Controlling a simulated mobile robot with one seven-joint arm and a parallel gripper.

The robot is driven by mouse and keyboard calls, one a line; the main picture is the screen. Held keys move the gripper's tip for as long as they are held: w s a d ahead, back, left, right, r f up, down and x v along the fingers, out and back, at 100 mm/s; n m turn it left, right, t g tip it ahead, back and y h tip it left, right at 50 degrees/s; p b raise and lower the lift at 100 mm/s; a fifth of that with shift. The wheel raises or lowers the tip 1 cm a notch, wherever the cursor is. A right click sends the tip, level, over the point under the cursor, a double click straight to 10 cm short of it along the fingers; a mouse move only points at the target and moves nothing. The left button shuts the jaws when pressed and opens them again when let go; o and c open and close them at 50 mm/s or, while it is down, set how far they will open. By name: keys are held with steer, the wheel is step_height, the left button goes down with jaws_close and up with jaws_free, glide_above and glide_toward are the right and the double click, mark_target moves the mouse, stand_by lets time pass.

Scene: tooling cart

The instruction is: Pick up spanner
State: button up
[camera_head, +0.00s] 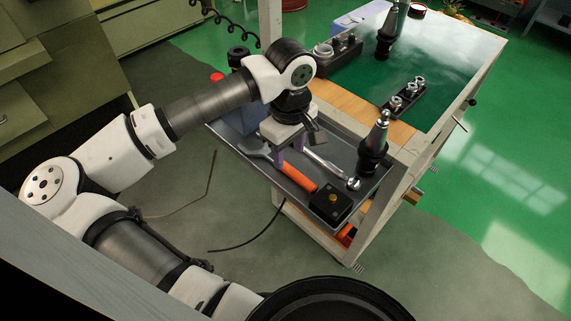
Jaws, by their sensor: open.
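A spanner with an orange handle (295,176) and a grey head lies on the grey metal tray (262,166) at the cart's near side. My gripper (290,153) is open and points down over the tray, close to where the head meets the handle. Its two purplish fingers are apart, one near the spanner and one farther back. I cannot tell whether they touch it. My gripper hides part of the tray. A slim silver tool (327,166) lies behind the spanner, to the right of the fingers.
A black box with a yellow button (332,203) sits by the handle's end. A dark tool holder with a silver tip (374,146) stands upright on the tray's right. The cart's green top (440,60) carries a rack of silver parts (404,96) and another tool holder (388,35).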

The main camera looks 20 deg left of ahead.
mark_target(290, 168)
steer(key=shift+d+f+p, duration=0.1)
steer(key=shift+f+p, duration=1)
steer(key=shift+f, duration=1.55)
jaws_close()
